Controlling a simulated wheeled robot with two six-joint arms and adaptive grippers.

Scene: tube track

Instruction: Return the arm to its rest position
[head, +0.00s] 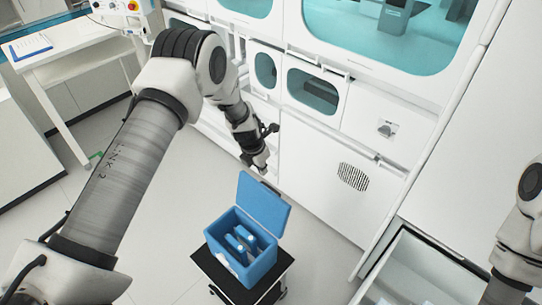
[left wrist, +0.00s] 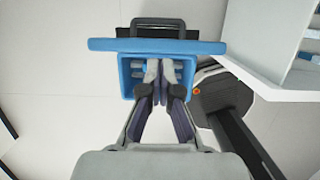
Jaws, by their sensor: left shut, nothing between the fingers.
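My left arm crosses the head view from the lower left, and its gripper (head: 260,165) hangs above and just behind the open lid of a blue box. This gripper is shut and empty. In the left wrist view its fingertips (left wrist: 159,72) show in front of the blue box (left wrist: 128,82). Part of my right arm shows at the right edge of the head view. Its gripper is out of the picture.
The blue box (head: 222,229) stands open on a small dark-topped stand (head: 273,281), with several blue and grey items inside. White cabinets with teal windows (head: 313,91) line the back. A white table (head: 70,48) with a clipboard (head: 30,46) is at upper left.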

